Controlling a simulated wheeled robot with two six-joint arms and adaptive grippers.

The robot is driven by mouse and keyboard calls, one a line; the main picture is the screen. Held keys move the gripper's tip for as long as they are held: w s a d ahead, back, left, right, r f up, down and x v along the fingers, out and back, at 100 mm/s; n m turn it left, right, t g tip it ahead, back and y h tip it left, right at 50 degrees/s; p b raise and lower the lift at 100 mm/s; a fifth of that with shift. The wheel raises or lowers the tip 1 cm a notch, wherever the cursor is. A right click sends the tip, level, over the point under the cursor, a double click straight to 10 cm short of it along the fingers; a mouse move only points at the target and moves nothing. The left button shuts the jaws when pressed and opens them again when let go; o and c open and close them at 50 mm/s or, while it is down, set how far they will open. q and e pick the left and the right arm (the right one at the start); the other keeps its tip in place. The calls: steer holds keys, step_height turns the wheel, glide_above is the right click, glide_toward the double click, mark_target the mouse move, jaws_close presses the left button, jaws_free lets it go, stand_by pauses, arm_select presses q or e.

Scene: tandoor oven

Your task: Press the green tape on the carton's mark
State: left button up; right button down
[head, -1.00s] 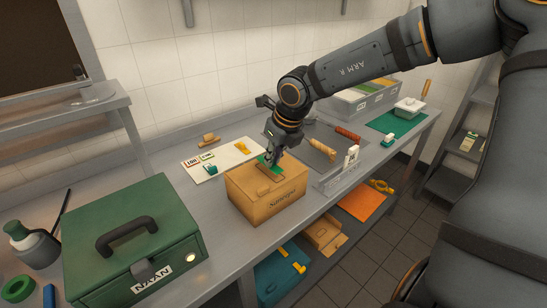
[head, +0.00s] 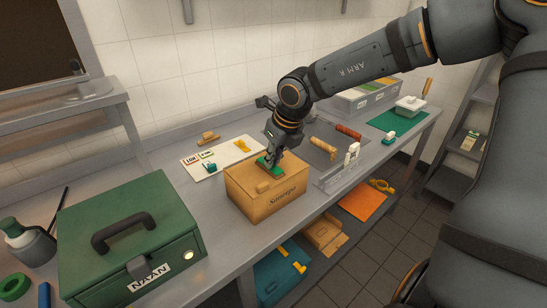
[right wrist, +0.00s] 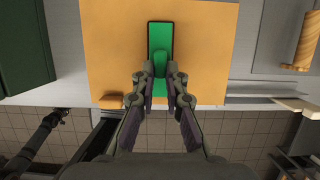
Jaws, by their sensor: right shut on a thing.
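The tan carton (head: 262,205) stands on the steel counter with its printed side facing me. The green tape (head: 268,172) is a strip at the carton's top, under my right gripper (head: 272,160). In the right wrist view the green tape (right wrist: 160,34) lies within a dark rectangular outline on the carton top (right wrist: 205,50). My right gripper (right wrist: 160,80) is shut on a raised lighter-green part of the tape. The mark itself is mostly hidden under the tape. My left arm (right wrist: 50,122) seems to show dark at the lower left there; its jaws are unclear.
A small tan block (head: 264,187) sits on the carton's front top edge. A green NAAN box (head: 130,245) stands to the left. A white board (head: 225,157) lies behind, and a grey tray (head: 325,150) with rolls lies behind right.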

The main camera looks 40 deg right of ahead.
steer(key=shift+f+b, duration=0.4)
steer(key=shift+f, duration=0.05)
steer(key=c, duration=1.3)
jaws_free()
steer(key=shift+r, duration=0.1)
steer(key=p+v, duration=0.2)
steer(key=v, duration=0.6)
steer(key=shift+p, duration=0.35)
